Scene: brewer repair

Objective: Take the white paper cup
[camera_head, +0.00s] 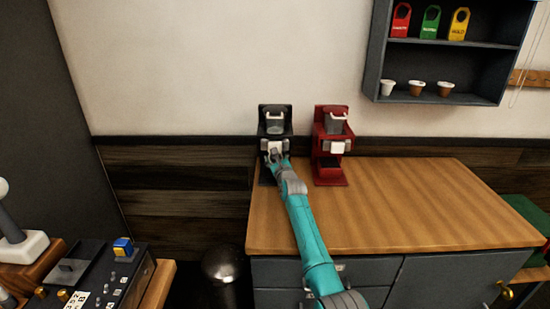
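A small white cup (387,88) stands at the left of the lower shelf in the wall cabinet. I cannot tell whether it is paper. My gripper (274,156) is far from it, at the front of the black brewer (275,120) on the left of the wooden counter. The gripper is close to the brewer's white front part (272,146) and overlaps it in this view. I cannot tell whether they touch. The fingers are small and partly merge with the dark brewer, so their opening is unclear. My arm hides part of the brewer's lower half.
A red brewer (331,135) stands just right of the black one. Two brown-and-white cups (417,88) share the lower shelf of the cabinet (432,99). Red, green and yellow tags (430,22) stand above. The right of the counter (430,205) is clear. A control panel (95,275) is lower left.

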